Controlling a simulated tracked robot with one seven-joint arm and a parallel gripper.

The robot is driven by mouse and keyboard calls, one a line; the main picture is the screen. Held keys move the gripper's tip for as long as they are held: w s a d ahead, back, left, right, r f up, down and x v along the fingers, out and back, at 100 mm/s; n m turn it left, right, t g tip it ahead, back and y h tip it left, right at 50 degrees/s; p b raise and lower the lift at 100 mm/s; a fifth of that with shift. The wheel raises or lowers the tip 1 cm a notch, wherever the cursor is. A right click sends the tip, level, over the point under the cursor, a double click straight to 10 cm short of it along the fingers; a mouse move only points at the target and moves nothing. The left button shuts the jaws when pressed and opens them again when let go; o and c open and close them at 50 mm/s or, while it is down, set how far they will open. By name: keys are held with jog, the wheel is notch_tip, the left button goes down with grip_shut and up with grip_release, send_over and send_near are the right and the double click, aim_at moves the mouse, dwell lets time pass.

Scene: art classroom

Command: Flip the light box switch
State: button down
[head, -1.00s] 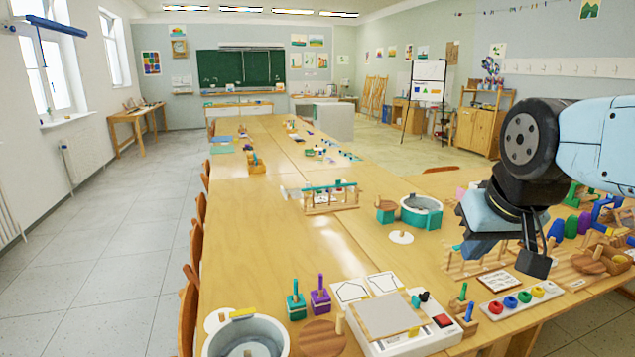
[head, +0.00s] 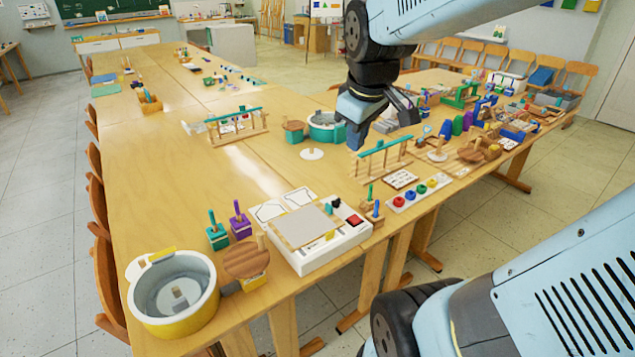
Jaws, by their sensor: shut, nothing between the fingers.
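The light box (head: 348,244) is a low white box near the front edge of the long wooden table in the head view. A grey panel (head: 303,226) lies on its top. A red square part (head: 355,219) sits at its right end, with small dark and teal knobs beside it. I cannot tell for sure which part is the switch. My gripper (head: 376,122) is shut and empty. It shows above and beyond the light box in the picture, clear of it, near the wooden rack with the teal bar.
Left of the light box stand a round wooden disc (head: 246,258), teal (head: 218,238) and purple (head: 240,227) pegged blocks, and a yellow-grey tub (head: 174,295). To its right are a small peg block and a board with coloured rings (head: 418,192). The table's left middle is clear.

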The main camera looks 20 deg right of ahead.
jog(key=w+d+f+n+g, duration=0.2)
jog(key=w+d+f+n, duration=0.2)
jog(key=w+f+n, duration=0.5)
jog(key=n+g, duration=0.2)
jog(key=n, duration=0.4)
send_over(351, 216)
notch_tip(351, 216, down, 9)
jog(key=shift+w+n+y, duration=0.1)
jog(key=shift+n+y, duration=0.2)
notch_tip(351, 216, down, 13)
jog(key=shift+a+f, duration=0.1)
jog(key=shift+f, duration=0.35)
